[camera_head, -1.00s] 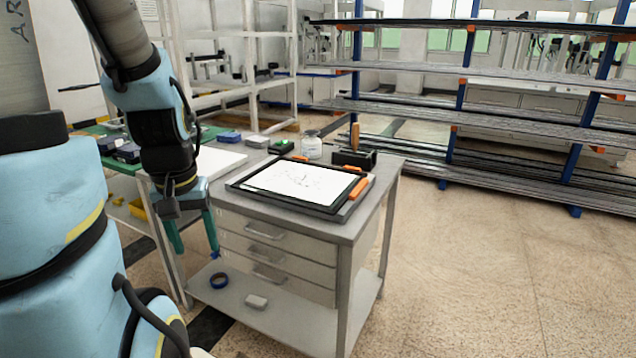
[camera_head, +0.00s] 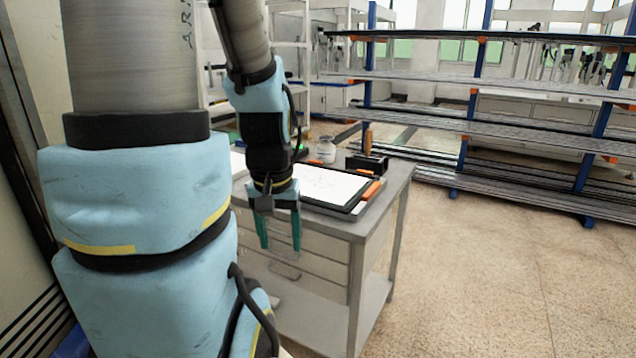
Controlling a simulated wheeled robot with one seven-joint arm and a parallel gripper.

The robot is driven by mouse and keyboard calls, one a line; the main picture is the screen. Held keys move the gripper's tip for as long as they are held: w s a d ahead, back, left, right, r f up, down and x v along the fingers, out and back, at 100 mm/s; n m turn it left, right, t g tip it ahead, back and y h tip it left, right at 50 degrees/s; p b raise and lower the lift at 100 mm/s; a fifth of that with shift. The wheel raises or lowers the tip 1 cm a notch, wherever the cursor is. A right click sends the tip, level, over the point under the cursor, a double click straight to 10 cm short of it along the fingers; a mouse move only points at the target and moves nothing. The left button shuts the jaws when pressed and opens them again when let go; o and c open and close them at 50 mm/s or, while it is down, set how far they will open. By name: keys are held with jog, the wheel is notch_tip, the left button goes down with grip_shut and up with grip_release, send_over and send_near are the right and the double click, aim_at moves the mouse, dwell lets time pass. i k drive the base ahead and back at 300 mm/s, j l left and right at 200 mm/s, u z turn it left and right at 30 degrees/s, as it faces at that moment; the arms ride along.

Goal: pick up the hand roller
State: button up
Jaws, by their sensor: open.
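My gripper (camera_head: 281,243) hangs with its two teal fingers pointing down, apart and empty. In the picture it overlaps the drawer front of the grey cart (camera_head: 385,205), left of the black-framed tray (camera_head: 352,211). I cannot tell for sure which thing is the hand roller. One orange-handled tool (camera_head: 371,190) lies along the tray's right side. Another tool with an upright orange-brown handle (camera_head: 367,141) stands at a black holder (camera_head: 366,162) behind the tray. My arm and wrist hide the left part of the cart top.
A glass jar (camera_head: 327,149) stands on the cart behind the tray. A long rack (camera_head: 470,120) with blue posts and stacked bars runs across the back. The speckled floor (camera_head: 500,270) right of the cart is clear.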

aim_at(368, 138)
jog(key=l+z, duration=0.15)
jog(key=z, duration=0.25)
jog(key=l+z, duration=0.1)
jog(key=z, duration=0.3)
jog(key=i+l+z, duration=0.15)
jog(key=l+z, duration=0.25)
jog(key=i+l+z, duration=0.2)
jog(key=l+z, duration=0.2)
jog(key=i+l+z, duration=0.4)
jog(key=i+l, duration=0.2)
jog(key=i, duration=0.15)
jog(key=i+l, duration=0.2)
jog(key=i, duration=0.15)
jog(key=i+u, duration=0.45)
jog(key=u, duration=0.25)
jog(key=i+l+u, duration=0.15)
jog(key=u, duration=0.2)
jog(key=i+u, duration=0.15)
jog(key=u, duration=0.3)
jog(key=i+l+u, duration=0.1)
jog(key=u, duration=0.3)
jog(key=i+l+u, duration=0.15)
jog(key=u, duration=0.3)
jog(key=i+l+u, duration=0.2)
jog(key=u, duration=0.25)
jog(key=i+l+u, duration=0.1)
jog(key=u, duration=0.35)
jog(key=l, duration=0.1)
